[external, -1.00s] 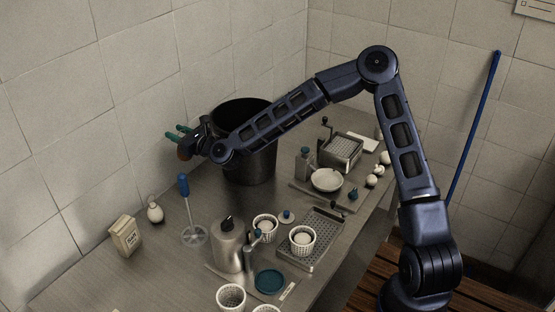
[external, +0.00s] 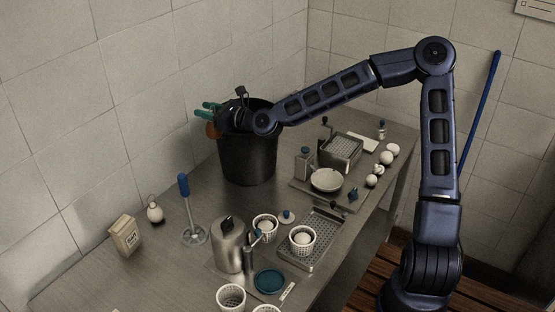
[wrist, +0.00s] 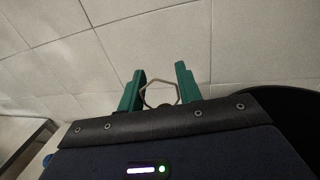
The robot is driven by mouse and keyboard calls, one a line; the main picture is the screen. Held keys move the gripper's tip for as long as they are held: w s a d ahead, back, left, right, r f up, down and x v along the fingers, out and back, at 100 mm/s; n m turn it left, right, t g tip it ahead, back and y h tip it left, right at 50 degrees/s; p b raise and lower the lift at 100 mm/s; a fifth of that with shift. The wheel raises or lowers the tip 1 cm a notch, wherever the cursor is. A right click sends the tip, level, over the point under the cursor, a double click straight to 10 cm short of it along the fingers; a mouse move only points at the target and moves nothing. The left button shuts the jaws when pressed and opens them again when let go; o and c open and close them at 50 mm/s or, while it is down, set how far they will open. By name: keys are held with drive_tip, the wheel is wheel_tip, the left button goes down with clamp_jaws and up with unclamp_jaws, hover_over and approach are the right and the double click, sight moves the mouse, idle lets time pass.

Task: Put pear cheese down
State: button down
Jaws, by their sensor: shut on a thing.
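My gripper (external: 204,108) has green fingers and is at the upper left side of the tall black pot, near its rim. In the wrist view, its fingers (wrist: 160,86) are shut on a thin pale loop (wrist: 147,90). A brown piece below the loop, mostly hidden by my wrist, appears to be the pear cheese (wrist: 165,106). In the external view, the orange-brown pear cheese (external: 211,131) hangs under the fingers beside the pot, above the table. Whether it touches the pot cannot be told. A white pear-shaped cheese (external: 155,213) stands on the table at left.
The black pot (external: 248,160) stands near the wall; its edge shows in the wrist view (wrist: 290,105). A blue-handled tool (external: 184,187), a carton (external: 126,237), a metal jug (external: 229,246) and perforated baskets (external: 302,241) stand forward. The metal table (external: 150,270) has bare room at left.

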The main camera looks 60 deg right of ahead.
drive_tip(key=shift+s+d+n+g+y, duration=0.5)
drive_tip(key=shift+s+d+n+y, duration=1.2)
drive_tip(key=shift+s, duration=6.1)
drive_tip(key=shift+m, duration=0.5)
drive_tip(key=f, duration=0.8)
drive_tip(key=d+f, duration=0.1)
drive_tip(key=f, duration=1.6)
drive_tip(key=shift+w+d+f, duration=0.1)
drive_tip(key=shift+d, duration=0.2)
drive_tip(key=shift+f, duration=0.1)
drive_tip(key=c, duration=1)
unclamp_jaws()
drive_tip(key=shift+o, duration=0.2)
